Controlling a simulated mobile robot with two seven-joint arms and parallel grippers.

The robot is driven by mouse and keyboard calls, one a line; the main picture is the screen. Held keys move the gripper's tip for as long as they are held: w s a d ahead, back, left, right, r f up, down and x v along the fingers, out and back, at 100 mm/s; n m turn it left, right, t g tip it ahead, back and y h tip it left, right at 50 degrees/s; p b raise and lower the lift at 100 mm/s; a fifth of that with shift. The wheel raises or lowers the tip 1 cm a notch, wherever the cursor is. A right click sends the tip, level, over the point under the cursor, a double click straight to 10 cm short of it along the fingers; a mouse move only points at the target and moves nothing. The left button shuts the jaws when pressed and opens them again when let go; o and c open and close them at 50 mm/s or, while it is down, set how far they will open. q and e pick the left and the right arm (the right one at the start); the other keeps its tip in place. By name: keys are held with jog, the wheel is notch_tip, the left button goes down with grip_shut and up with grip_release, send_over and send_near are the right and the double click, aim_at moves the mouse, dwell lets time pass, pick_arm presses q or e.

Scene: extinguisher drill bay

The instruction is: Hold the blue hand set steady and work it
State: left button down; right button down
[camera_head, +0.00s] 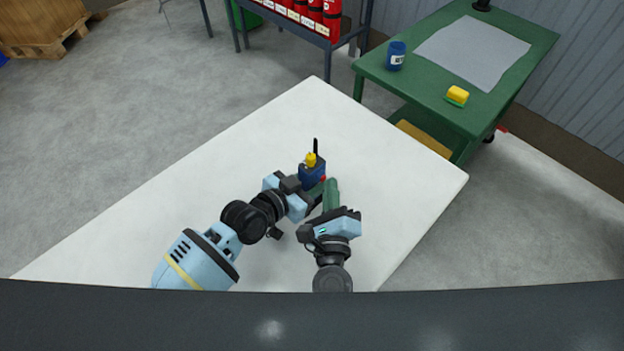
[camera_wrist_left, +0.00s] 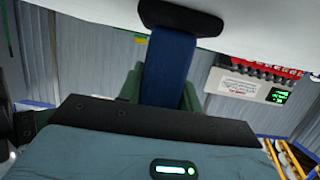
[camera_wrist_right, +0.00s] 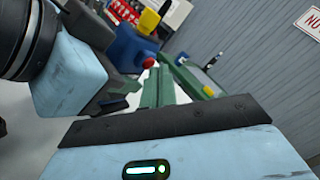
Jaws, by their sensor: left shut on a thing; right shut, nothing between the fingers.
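The blue hand set (camera_head: 309,175) stands upright over the white table, with a black aerial and a yellow knob (camera_head: 311,160) on top. My left gripper (camera_head: 314,189) is shut on its body. In the left wrist view the blue body (camera_wrist_left: 170,65) sits between the green fingers, its black end (camera_wrist_left: 180,17) beyond them. A red button (camera_wrist_right: 148,62) sticks out of the hand set's side in the right wrist view. My right gripper (camera_head: 331,181) is shut and empty, its tips close beside the button; I cannot tell whether they touch.
The white table (camera_head: 410,180) is bare around the hand set. A green cart (camera_head: 440,110) at the back right holds a blue can (camera_head: 396,55), a yellow sponge (camera_head: 457,95) and a grey sheet (camera_head: 472,53). Red extinguishers (camera_head: 328,15) stand on a rack behind.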

dwell(0.6)
jog(key=shift+s+d, duration=0.35)
jog(key=shift+s+d, duration=2.1)
pick_arm(q)
jog(key=c, duration=0.9)
grip_release()
jog(key=shift+a, duration=0.1)
jog(key=v, duration=1.2)
